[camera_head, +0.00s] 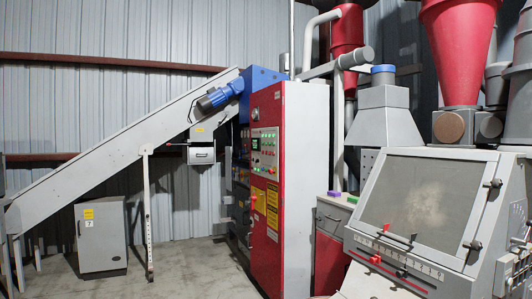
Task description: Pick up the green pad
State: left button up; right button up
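A small green pad (353,199) lies on top of a low grey cabinet (330,216) right of the middle. It sits close to the left edge of the big grey machine. A small purple pad (334,193) lies on the same cabinet top, just left of and a little behind the green pad. Neither of my grippers is in view.
A tall red control cabinet (266,190) stands left of the low cabinet. The grey machine with a sloped window (420,200) stands close on its right. A conveyor (110,153) slopes up on the left above a grey box (101,236). Open concrete floor (190,270) lies at front left.

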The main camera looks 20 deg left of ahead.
aim_at(354, 201)
jog(key=i+j+u, duration=0.65)
jog(key=i, duration=0.4)
jog(key=i+j+u, duration=0.35)
jog(key=i, duration=0.25)
jog(key=i+u, duration=0.35)
jog(key=i, duration=0.2)
jog(key=i+z, duration=0.2)
jog(key=i, duration=0.45)
jog(key=i+j+z, duration=0.2)
jog(key=i, duration=0.45)
jog(key=i+j+z, duration=0.2)
jog(key=i, duration=0.45)
jog(key=i+l+z, duration=0.25)
jog(key=z, duration=0.2)
jog(key=i+z, duration=0.85)
jog(key=i+j+z, duration=0.1)
jog(key=i+z, duration=0.2)
jog(key=z, duration=0.15)
